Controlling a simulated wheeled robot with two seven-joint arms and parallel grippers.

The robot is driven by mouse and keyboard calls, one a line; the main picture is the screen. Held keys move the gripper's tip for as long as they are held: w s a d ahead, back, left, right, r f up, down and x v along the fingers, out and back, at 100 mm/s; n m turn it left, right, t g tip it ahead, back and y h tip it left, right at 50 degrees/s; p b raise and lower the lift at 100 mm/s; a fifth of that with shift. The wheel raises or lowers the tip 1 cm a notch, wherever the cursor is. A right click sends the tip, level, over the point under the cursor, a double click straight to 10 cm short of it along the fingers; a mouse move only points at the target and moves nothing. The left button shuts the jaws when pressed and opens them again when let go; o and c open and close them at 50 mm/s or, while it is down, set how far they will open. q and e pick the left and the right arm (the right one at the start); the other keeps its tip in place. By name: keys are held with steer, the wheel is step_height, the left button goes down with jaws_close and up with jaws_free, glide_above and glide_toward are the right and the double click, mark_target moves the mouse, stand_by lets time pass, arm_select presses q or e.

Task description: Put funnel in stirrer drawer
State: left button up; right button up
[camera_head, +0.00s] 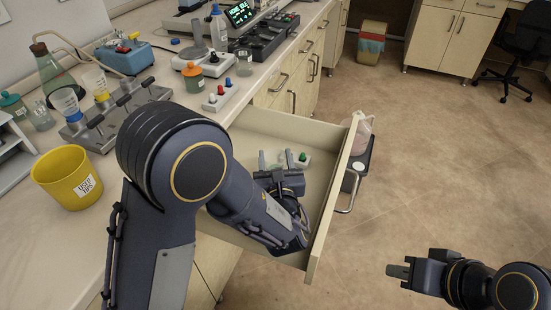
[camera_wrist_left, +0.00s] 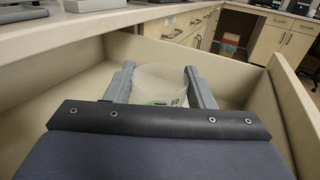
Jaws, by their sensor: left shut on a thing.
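The drawer (camera_head: 328,205) is pulled out from the counter, and my left gripper (camera_head: 276,160) reaches down into it. In the left wrist view, my left gripper (camera_wrist_left: 160,72) is shut on a whitish translucent funnel (camera_wrist_left: 160,78) with a partly hidden label. Its lower part is hidden by the gripper, so I cannot tell whether it touches the drawer floor. A small white block with a green knob (camera_head: 303,157) lies in the drawer beside the fingers. My right gripper (camera_head: 398,271) is over the floor at the lower right; its finger gap is not clear.
On the counter stand a rack (camera_head: 115,118) with two more funnels, a yellow bin (camera_head: 68,178), a blue device (camera_head: 124,58) and a white block with blue and red knobs (camera_head: 220,95). Open floor lies to the right.

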arm_select(q)
steer(key=shift+f, duration=0.25)
steer(key=o, duration=1.4)
steer(key=shift+c, duration=0.2)
steer(key=shift+s+r+p, duration=0.1)
steer(key=shift+r+p, duration=0.7)
steer(key=shift+r, duration=0.05)
steer(key=s+d+b, duration=0.1)
steer(key=s, duration=0.6)
steer(key=shift+s+f, duration=0.15)
steer(key=shift+f, duration=0.05)
steer(key=shift+d, duration=0.1)
